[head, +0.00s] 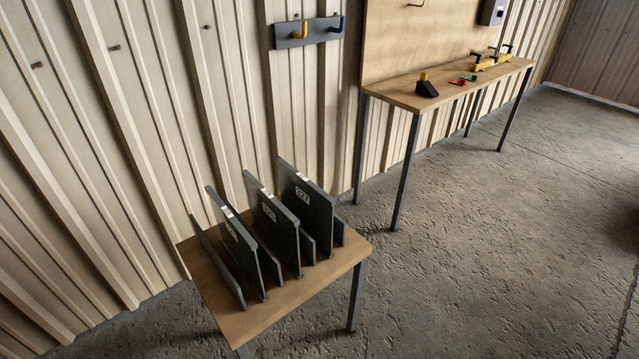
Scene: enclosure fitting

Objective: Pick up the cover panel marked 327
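The cover panel marked 327 (317,213) is a dark grey flat plate with a white label. It stands upright in a rack on a small wooden table (258,318), and it is the rightmost of the labelled panels in the head view. A second labelled panel (276,229) stands to its left, its number hard to read. A third labelled panel (241,254) stands further left, its number also unclear. Dark rack dividers (217,261) stand between the panels and hide parts of them. My gripper is not in view.
A longer wooden bench (400,96) stands behind to the right, with a black and yellow item (426,86) and yellow clamps (492,61). A hook rail (309,32) hangs on the corrugated wall. The concrete floor (480,260) at the right is clear.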

